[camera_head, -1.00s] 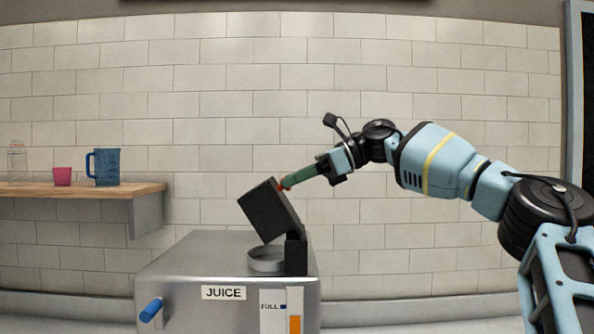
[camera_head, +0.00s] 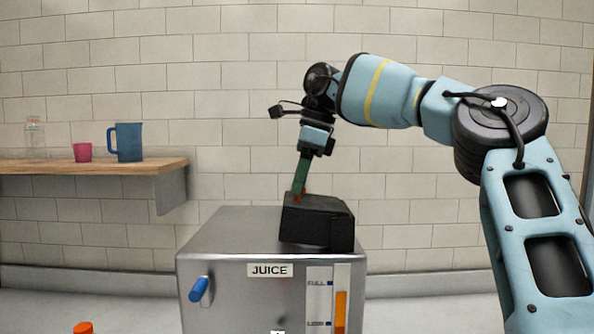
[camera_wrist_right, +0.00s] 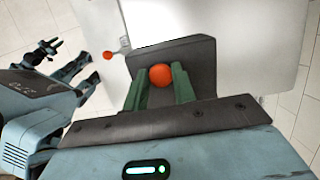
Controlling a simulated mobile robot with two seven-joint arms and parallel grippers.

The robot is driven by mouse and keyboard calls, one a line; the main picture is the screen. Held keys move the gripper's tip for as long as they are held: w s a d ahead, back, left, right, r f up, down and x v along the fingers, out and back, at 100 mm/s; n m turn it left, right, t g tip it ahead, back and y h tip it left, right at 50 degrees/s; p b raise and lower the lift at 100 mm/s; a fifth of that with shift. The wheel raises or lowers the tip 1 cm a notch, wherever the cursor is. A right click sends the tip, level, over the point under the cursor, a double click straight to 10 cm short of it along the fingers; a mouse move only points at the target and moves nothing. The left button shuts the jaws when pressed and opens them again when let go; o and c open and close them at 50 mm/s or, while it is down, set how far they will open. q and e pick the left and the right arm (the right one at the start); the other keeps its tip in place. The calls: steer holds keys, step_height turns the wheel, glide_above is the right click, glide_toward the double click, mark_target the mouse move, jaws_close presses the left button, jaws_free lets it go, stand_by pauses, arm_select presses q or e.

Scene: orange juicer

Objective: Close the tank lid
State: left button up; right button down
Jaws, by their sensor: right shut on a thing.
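The tank lid (camera_head: 318,222) is a black block on top of the grey metal juicer (camera_head: 225,258) marked JUICE. It lies lowered over the tank opening, which is hidden; I cannot tell if it is fully seated. My right gripper (camera_head: 299,195) reaches down to the lid's left side with green fingers. In the right wrist view, the gripper (camera_wrist_right: 161,88) is shut on the round orange-red knob (camera_wrist_right: 161,75) of the lid (camera_wrist_right: 188,58).
A wooden shelf (camera_head: 100,166) at the left holds a blue pitcher (camera_head: 128,143), a pink cup (camera_head: 82,152) and a clear bottle (camera_head: 35,138). A blue handle (camera_head: 199,288) sticks out of the juicer's front. An orange cap (camera_head: 83,327) shows at the bottom edge.

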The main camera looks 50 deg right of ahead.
steer(key=shift+w+a+f+g+h, duration=0.15)
steer(key=shift+f+g+h, duration=0.1)
steer(key=shift+f+g, duration=0.15)
steer(key=shift+w+a+f+g+h, duration=0.1)
steer(key=shift+f+g+h, duration=0.2)
steer(key=shift+f, duration=0.2)
steer(key=c, duration=1.1)
jaws_free()
steer(key=shift+c, duration=0.2)
steer(key=shift+r, duration=0.2)
steer(key=shift+s+d+r, duration=0.1)
steer(key=shift+s+r, duration=0.05)
steer(key=shift+r, duration=1.1)
steer(key=shift+s+d+r, duration=0.1)
steer(key=shift+d+r, duration=0.05)
steer(key=shift+r, duration=1.1)
steer(key=shift+s+d+r, duration=0.1)
steer(key=shift+s+r, duration=0.05)
steer(key=shift+r, duration=1.1)
